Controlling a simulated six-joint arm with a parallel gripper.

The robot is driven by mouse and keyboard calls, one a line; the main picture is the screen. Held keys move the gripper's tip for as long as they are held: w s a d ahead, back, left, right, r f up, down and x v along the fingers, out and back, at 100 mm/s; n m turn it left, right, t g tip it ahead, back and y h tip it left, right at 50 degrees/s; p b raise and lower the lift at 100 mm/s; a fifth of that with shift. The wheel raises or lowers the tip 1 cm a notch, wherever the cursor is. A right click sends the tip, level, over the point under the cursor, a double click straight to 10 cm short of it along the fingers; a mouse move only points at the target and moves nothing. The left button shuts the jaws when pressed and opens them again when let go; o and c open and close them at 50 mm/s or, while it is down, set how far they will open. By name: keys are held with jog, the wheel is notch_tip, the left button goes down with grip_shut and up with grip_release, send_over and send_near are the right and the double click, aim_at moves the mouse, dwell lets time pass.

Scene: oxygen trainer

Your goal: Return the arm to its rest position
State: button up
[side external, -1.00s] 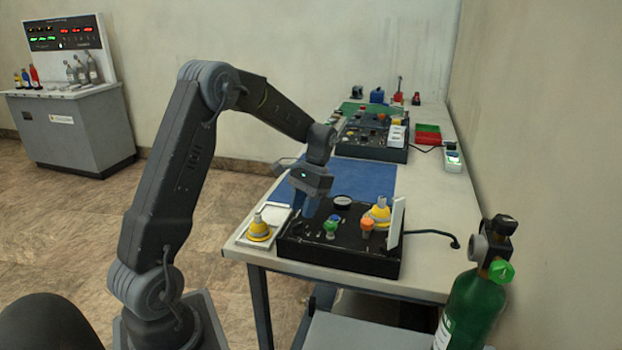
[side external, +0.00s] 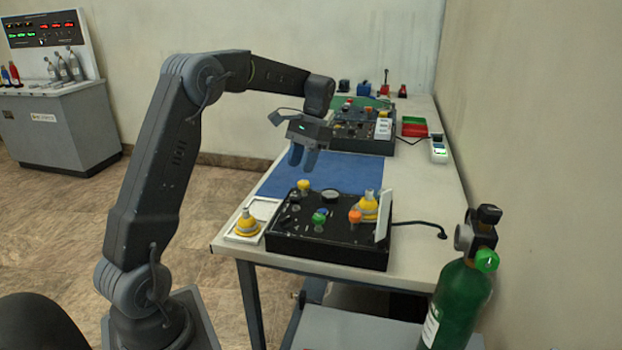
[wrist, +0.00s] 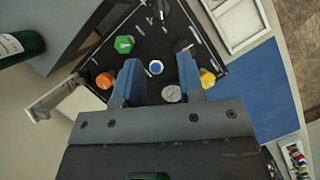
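My gripper (side external: 303,160) hangs fingers-down above the rear of the black panel box (side external: 330,252), clear of it. In the wrist view my gripper (wrist: 157,66) has its two blue fingers apart with nothing held between them. The arm is bent, with its upper links raised. The panel carries a yellow knob (side external: 304,187), a green knob (side external: 319,217), an orange knob (side external: 355,216) and a round gauge (side external: 330,196). The green knob (wrist: 124,44), orange knob (wrist: 104,80) and yellow knob (wrist: 207,78) also show in the wrist view.
A yellow cone-shaped part (side external: 247,224) stands on a white tray (side external: 265,208) left of the panel. Another yellow cone (side external: 368,206) stands at the panel's right. A blue mat (side external: 345,174) lies behind. A green cylinder (side external: 461,300) stands at front right. More equipment (side external: 362,140) sits farther back.

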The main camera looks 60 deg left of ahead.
jog(key=s+d+r+m+t+y, duration=0.1)
jog(key=s+d+r+t, duration=0.2)
jog(key=s+d, duration=0.45)
jog(key=s+d+r+m+t+y, duration=0.1)
jog(key=s+d+r+t, duration=0.35)
jog(key=d, duration=0.55)
jog(key=s+d+f+m+t, duration=0.1)
jog(key=s+d+f+t, duration=0.1)
jog(key=s, duration=0.5)
jog(key=d+f, duration=0.1)
jog(key=d, duration=0.1)
jog(key=shift+d+f+h, duration=0.3)
jog(key=shift+d+h, duration=0.05)
jog(key=shift+h, duration=0.05)
